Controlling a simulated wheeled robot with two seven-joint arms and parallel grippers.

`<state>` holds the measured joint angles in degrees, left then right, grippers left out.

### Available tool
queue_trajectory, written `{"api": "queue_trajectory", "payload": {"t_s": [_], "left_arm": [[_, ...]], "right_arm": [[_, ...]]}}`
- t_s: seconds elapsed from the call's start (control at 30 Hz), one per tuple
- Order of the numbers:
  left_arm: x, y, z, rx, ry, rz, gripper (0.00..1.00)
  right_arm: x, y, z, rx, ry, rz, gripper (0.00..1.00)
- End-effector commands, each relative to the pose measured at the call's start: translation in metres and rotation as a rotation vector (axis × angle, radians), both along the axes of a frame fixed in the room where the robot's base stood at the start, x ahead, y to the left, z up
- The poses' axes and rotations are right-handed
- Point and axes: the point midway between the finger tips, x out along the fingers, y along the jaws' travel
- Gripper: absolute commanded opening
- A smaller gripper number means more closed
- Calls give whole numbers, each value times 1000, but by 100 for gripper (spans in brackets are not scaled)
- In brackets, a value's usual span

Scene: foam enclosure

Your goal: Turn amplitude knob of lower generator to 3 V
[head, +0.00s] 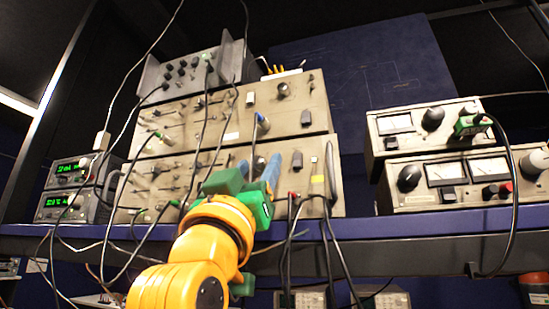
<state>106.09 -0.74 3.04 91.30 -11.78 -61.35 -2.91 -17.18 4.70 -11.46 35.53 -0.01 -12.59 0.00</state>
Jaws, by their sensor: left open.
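Two beige generators are stacked on the shelf. The upper generator (318,92) sits on the lower generator (328,152). The lower one's panel carries several small knobs and switches, and a dark knob (297,159) shows right of my gripper. I cannot read its labels, scale or any 3 V mark, nor tell which knob is the amplitude knob. My left gripper (257,166) has a green body and blue fingers. It is open, with the fingers apart in front of the lower generator's middle. Its hand hides part of that panel, and I cannot tell whether the fingers touch anything. My right gripper is not in view.
Two power supplies (442,180) stand stacked at right, and two meters with green displays (58,205) at left. A grey unit (190,72) sits on top of the stack. Several cables hang across the panels and over the blue shelf edge (420,222).

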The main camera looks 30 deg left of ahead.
Motion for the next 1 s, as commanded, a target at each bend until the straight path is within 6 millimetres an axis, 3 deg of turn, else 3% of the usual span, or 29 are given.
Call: {"api": "queue_trajectory", "payload": {"t_s": [0.23,0.27,0.43,0.47,1.0], "left_arm": [[2,1,1,1,0,1,55],[2,1,1,1,0,1,50],[2,1,1,1,0,1,4],[2,1,1,1,0,1,0],[1,3,2,137,31,2,0]], "right_arm": [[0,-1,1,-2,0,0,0],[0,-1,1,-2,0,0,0],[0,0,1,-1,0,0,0],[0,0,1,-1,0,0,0],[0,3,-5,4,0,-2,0]]}}
